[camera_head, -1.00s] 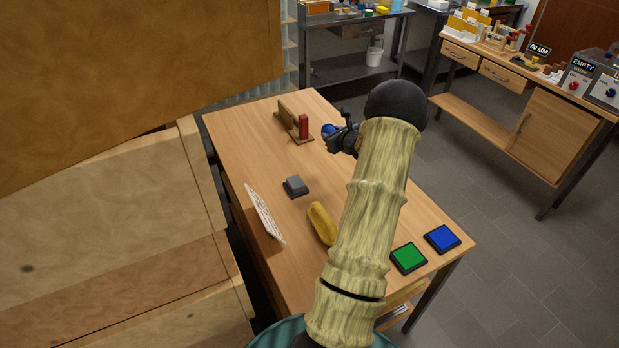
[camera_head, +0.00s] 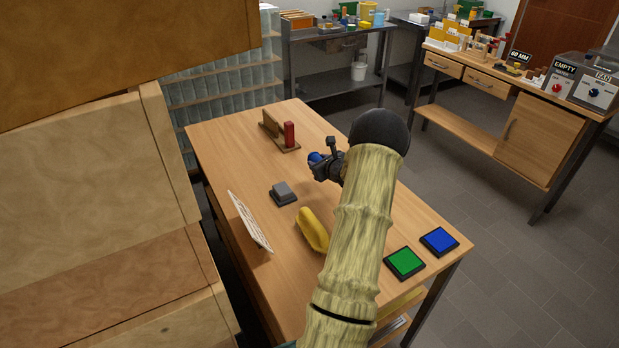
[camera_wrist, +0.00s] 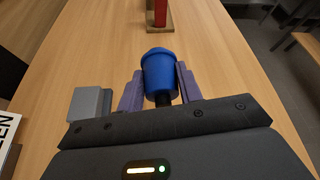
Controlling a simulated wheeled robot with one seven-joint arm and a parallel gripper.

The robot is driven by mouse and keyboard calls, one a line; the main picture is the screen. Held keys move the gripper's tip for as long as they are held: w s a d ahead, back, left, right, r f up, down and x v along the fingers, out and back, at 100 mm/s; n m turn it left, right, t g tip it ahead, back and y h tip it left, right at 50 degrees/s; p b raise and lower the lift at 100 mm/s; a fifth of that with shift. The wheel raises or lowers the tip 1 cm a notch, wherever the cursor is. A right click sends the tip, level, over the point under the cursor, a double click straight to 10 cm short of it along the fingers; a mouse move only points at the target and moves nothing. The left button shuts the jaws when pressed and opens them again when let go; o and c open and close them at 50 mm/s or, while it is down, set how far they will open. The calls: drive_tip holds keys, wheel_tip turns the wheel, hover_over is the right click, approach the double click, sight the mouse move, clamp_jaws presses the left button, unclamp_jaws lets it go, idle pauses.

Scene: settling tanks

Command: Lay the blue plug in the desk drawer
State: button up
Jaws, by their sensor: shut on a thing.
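The blue plug (camera_wrist: 160,72) sits between the two fingers of my gripper (camera_wrist: 158,88) in the wrist view, and the gripper is shut on it. In the head view the plug (camera_head: 315,159) shows at the tip of my gripper (camera_head: 322,166), over the middle of the wooden desk (camera_head: 225,145). The arm hides part of the desk. A drawer with a pale wooden edge (camera_head: 405,302) seems to stand out at the desk's near right side, below the top; something light lies in it, mostly hidden by my arm.
On the desk are a wooden stand with a red block (camera_head: 289,134), a grey block (camera_head: 283,191), a yellow object (camera_head: 312,230), a tilted white card (camera_head: 249,222), a green pad (camera_head: 404,263) and a blue pad (camera_head: 439,241). Large wooden cabinetry (camera_head: 90,190) fills the left. Open floor lies right.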

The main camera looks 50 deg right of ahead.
hover_over(318, 187)
wheel_tip(318, 187, down, 4)
drive_tip(key=shift+s+f, duration=0.1)
drive_tip(key=shift+f, duration=0.1)
drive_tip(key=shift+f+p, duration=0.35)
drive_tip(key=shift+f, duration=1.4)
drive_tip(key=shift+f, duration=0.2)
drive_tip(key=o, duration=1.1)
drive_tip(key=shift+r, duration=0.1)
